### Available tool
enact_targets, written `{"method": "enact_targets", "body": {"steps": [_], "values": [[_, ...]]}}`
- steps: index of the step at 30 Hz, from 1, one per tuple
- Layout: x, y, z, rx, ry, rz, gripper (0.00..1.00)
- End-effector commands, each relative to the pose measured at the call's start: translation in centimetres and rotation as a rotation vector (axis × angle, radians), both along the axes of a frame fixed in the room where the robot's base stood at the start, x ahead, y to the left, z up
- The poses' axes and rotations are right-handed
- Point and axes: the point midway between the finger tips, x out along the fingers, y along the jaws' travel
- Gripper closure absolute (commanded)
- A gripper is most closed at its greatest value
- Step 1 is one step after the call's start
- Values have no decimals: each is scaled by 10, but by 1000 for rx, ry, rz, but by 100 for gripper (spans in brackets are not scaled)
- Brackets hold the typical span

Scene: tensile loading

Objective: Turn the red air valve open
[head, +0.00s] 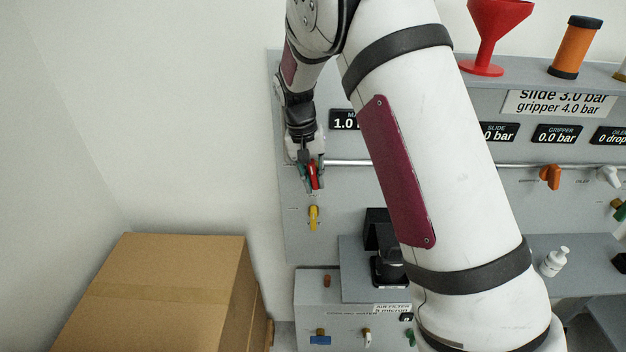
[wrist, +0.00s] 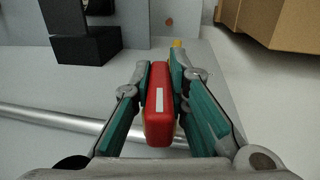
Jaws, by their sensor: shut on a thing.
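The red air valve handle (head: 314,176) is on the grey panel, at the left end of the metal pipe. It also shows in the wrist view (wrist: 160,118) as a red block with a white stripe on its face. My gripper (head: 310,180) is at the handle, with its teal fingers (wrist: 162,95) on both sides of it. The fingers are shut on the handle. In the head view the handle stands roughly upright, partly hidden by the fingers. The valve body behind the handle is hidden.
A yellow valve handle (head: 313,217) sits just below on the panel. The metal pipe (head: 345,163) runs right from the red valve. An orange handle (head: 550,176) is further right. A cardboard box (head: 165,290) stands at lower left. A black device (head: 385,250) sits below the panel.

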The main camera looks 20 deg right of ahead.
Motion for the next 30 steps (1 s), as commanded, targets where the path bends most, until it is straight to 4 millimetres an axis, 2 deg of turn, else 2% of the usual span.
{"method": "enact_targets", "body": {"steps": [30], "values": [[0, -4, 2, -912, 292, 2, 100]]}}
